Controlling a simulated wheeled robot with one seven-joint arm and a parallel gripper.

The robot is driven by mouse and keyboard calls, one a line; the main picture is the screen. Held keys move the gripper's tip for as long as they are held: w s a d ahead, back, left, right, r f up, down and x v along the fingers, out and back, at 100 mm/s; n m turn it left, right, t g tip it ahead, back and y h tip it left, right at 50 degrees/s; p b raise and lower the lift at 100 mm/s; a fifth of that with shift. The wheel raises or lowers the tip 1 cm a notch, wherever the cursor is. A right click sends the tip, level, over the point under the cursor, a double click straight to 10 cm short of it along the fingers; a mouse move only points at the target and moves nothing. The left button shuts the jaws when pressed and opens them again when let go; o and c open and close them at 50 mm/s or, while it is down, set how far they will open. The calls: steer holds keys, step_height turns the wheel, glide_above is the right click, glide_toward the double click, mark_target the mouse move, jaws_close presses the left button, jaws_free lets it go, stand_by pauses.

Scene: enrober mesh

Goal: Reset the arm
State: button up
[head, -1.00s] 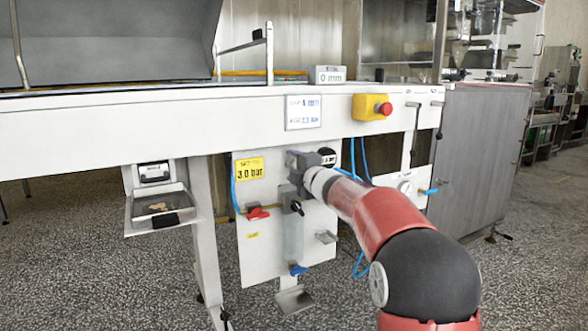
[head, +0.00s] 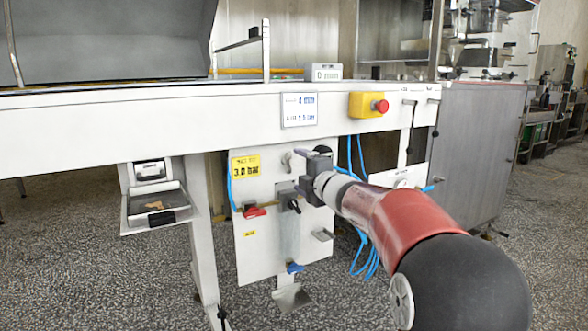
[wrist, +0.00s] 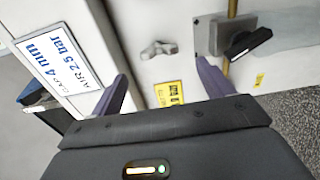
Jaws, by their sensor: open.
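My gripper (head: 300,172) is in front of the white pneumatic panel (head: 250,262) under the machine's frame, at the end of my red and black arm. In the wrist view my gripper (wrist: 165,92) has its two purple-grey fingers spread wide apart, with nothing between them. Behind the fingers the wrist view shows a grey knob (wrist: 158,50) on the panel and a black-handled valve (wrist: 250,42) at the right. The arm hides part of the panel's right side in the head view.
A yellow box with a red button (head: 369,105) and a sign (head: 299,109) are on the white beam (head: 120,125) above. A small drawer tray (head: 130,222) juts out at left. Blue hoses (head: 360,262) hang behind my arm. A metal cabinet (head: 475,150) stands at right.

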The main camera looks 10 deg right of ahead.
steer(key=shift+v, duration=0.8)
steer(key=s+d+f+m+g+h, duration=0.1)
steer(key=s+d+m+g+h, duration=0.1)
steer(key=s+m+h, duration=0.35)
steer(key=s+d+f+m+g+h, duration=0.1)
steer(key=s+f+m+h, duration=0.1)
steer(key=s+m, duration=0.65)
steer(key=s+a+f+m+g+y, duration=0.1)
steer(key=s+a+f+m+g, duration=0.15)
steer(key=s+f, duration=0.45)
steer(key=s+a+f+m+g, duration=0.1)
steer(key=s+f+m+g, duration=0.25)
steer(key=s, duration=0.85)
steer(key=s+a+f+m+g+y, duration=0.1)
steer(key=s+a+f+m+g, duration=0.15)
steer(key=s+f, duration=0.5)
step_height(320, 180, up, 15)
steer(key=s+p, duration=0.1)
steer(key=p, duration=1.2)
steer(key=shift+d+n, duration=0.35)
steer(key=shift+d, duration=0.1)
